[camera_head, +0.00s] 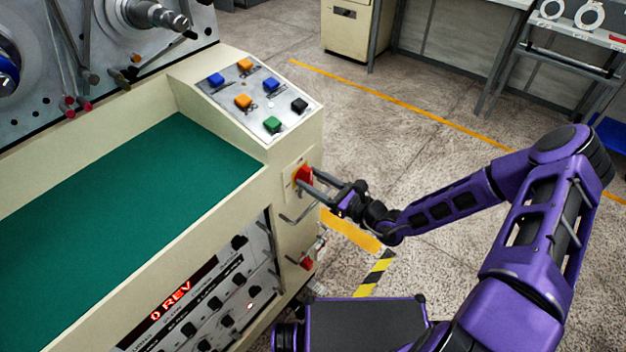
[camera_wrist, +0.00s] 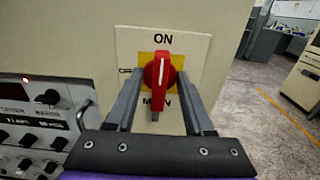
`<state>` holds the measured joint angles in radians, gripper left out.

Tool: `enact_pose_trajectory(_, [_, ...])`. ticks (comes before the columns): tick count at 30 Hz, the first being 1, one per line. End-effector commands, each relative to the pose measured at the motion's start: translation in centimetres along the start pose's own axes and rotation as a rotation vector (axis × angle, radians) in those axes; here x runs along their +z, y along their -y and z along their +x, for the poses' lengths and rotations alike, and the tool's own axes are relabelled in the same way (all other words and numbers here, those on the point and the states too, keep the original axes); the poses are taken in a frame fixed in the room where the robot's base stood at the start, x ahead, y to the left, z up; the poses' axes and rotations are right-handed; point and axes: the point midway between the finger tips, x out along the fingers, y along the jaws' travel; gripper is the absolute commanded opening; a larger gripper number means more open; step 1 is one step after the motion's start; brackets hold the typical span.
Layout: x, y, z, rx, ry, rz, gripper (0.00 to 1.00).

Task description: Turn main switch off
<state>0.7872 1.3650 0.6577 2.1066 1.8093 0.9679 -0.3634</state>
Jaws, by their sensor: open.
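The main switch (camera_wrist: 158,78) is a red rotary knob on a yellow square, on a white plate (camera_wrist: 190,45) marked ON at the top. The knob stands upright with its white line near the top, towards ON. The lettering at its left and below is partly hidden. In the head view the red switch (camera_head: 303,175) is on the front of the cream machine, below the button panel. My gripper (camera_wrist: 157,105) is open, its two fingers either side of the knob. A gap shows on each side. It also shows at the switch in the head view (camera_head: 312,184).
The sloped panel (camera_head: 257,88) with several coloured buttons is above the switch. A metal handle (camera_head: 298,216) and another red knob (camera_head: 307,262) are below it. A control panel (camera_wrist: 35,120) with a lit display is at the left. Open floor (camera_head: 400,110) lies to the right.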

Motion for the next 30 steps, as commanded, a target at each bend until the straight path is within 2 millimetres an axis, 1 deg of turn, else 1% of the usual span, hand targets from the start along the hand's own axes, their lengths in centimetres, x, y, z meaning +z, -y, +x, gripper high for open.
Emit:
enact_pose_trajectory(4, [0.00, -0.01, -0.01, 0.000, 0.000, 0.000, 0.53])
enact_pose_trajectory(5, [0.00, -0.01, -0.01, 0.000, 0.000, 0.000, 0.49])
enact_pose_trajectory(6, [0.00, -0.01, -0.02, 0.000, 0.000, 0.000, 0.42])
enact_pose_trajectory(8, [0.00, -0.01, -0.03, 0.000, 0.000, 0.000, 0.31])
enact_pose_trajectory(9, [0.00, -0.01, -0.03, 0.000, 0.000, 0.000, 0.24])
enact_pose_trajectory(13, [-0.01, -0.02, -0.04, 0.000, 0.000, 0.000, 0.00])
enact_pose_trajectory(24, [0.03, -0.06, -0.04, 0.001, 0.000, -0.009, 0.00])
enact_pose_trajectory(30, [0.12, -0.16, -0.03, 0.002, 0.000, -0.072, 0.00])
